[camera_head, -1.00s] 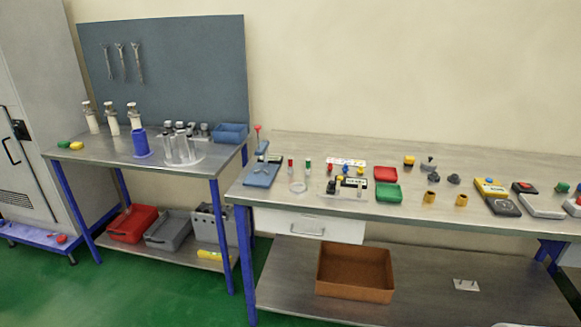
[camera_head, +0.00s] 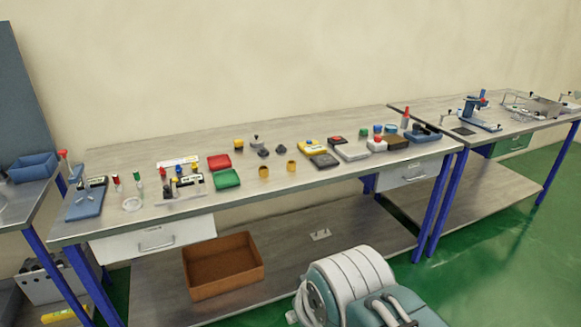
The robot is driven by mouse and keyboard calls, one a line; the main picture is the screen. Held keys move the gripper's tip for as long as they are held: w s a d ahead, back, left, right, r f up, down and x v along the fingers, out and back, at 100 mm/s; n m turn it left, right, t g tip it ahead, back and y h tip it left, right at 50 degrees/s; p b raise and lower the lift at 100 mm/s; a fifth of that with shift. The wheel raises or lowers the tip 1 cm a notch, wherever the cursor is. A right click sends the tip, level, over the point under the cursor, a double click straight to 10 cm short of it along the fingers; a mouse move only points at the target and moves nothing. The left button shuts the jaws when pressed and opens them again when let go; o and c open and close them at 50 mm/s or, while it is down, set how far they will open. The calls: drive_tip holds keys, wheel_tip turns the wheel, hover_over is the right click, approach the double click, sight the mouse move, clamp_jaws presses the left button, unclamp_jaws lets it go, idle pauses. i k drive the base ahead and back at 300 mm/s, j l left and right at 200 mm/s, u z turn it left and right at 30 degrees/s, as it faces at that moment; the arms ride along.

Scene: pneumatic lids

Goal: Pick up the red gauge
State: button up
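On the middle workbench (camera_head: 330,180), near its left end, stands a small upright white piece with a red top (camera_head: 116,181), which looks like the red gauge. A similar piece with a green top (camera_head: 138,181) stands just right of it. A clear ring-shaped dish (camera_head: 132,204) lies in front of them. They are too small in the picture to make out details. My gripper is not in view.
Left of the gauges lies a blue stand (camera_head: 86,203). Right are a clear holder with coloured parts (camera_head: 184,188), a red tray (camera_head: 219,161) and a green tray (camera_head: 226,179). A brown box (camera_head: 224,268) sits below. A white and teal machine (camera_head: 352,275) stands in front.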

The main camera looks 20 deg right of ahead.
sight(118, 186)
drive_tip(key=i+j+u, duration=0.3)
drive_tip(key=u, duration=0.15)
drive_tip(key=i+j+u, duration=0.35)
drive_tip(key=u, duration=0.15)
drive_tip(key=i+j+u, duration=0.15)
drive_tip(key=i+u, duration=0.3)
drive_tip(key=i+j+z, duration=0.1)
drive_tip(key=i, duration=0.5)
drive_tip(key=i+z, duration=0.2)
drive_tip(key=z, duration=0.2)
drive_tip(key=i+z, duration=0.15)
drive_tip(key=z, duration=0.25)
drive_tip(key=i+j+z, duration=0.15)
drive_tip(key=z, duration=0.2)
drive_tip(key=i+j+z, duration=0.1)
drive_tip(key=z, duration=0.3)
drive_tip(key=i+j+z, duration=0.2)
drive_tip(key=z, duration=0.15)
drive_tip(key=i, duration=0.1)
